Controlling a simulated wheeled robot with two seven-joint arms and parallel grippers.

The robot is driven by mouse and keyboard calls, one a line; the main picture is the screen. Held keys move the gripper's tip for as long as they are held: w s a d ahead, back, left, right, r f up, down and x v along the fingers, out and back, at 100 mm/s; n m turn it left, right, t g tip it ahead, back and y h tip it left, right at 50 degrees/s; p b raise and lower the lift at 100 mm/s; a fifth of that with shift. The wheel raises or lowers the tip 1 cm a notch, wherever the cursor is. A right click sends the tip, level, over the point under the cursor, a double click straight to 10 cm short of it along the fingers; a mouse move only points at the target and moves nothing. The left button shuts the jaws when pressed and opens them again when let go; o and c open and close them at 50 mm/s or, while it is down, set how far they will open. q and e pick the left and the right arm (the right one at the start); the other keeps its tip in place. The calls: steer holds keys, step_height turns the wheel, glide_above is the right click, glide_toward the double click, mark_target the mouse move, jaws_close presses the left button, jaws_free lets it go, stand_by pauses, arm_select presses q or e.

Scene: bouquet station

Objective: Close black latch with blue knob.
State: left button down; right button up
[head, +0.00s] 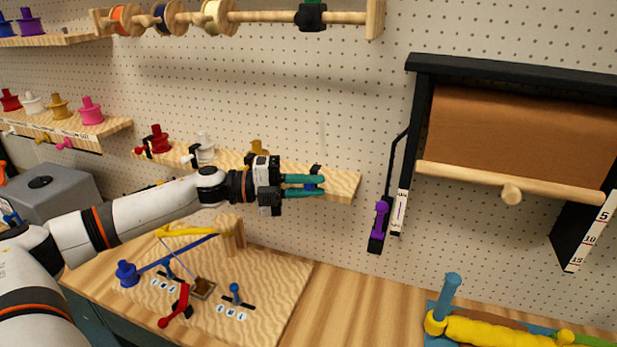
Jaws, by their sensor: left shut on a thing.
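The black latch (316,169) is near the right end of the middle wooden shelf, and only a small part of it shows above my fingers. Its blue knob (310,187) shows between the fingertips. My left gripper (308,186) reaches in from the left with teal fingers and is shut on the blue knob. The fingers hide most of the latch, so its angle is hard to tell. My right gripper is not in view.
The wooden shelf (343,185) holds red, white and gold spools. Below are a board (270,280) with levers and a blue knob (126,273). A black frame (424,130) with brown paper hangs at the right, with a purple handle (380,220) beside it.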

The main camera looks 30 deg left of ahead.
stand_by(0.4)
arm_select(q)
steer(key=c, duration=1.3)
jaws_free()
steer(key=shift+c, duration=0.2)
steer(key=shift+s+a+f+b, duration=0.2)
steer(key=shift+s+a+b, duration=0.05)
steer(key=shift+a+b, duration=0.2)
steer(key=b+v, duration=0.6)
steer(key=v, duration=0.5)
steer(key=shift+r, duration=0.25)
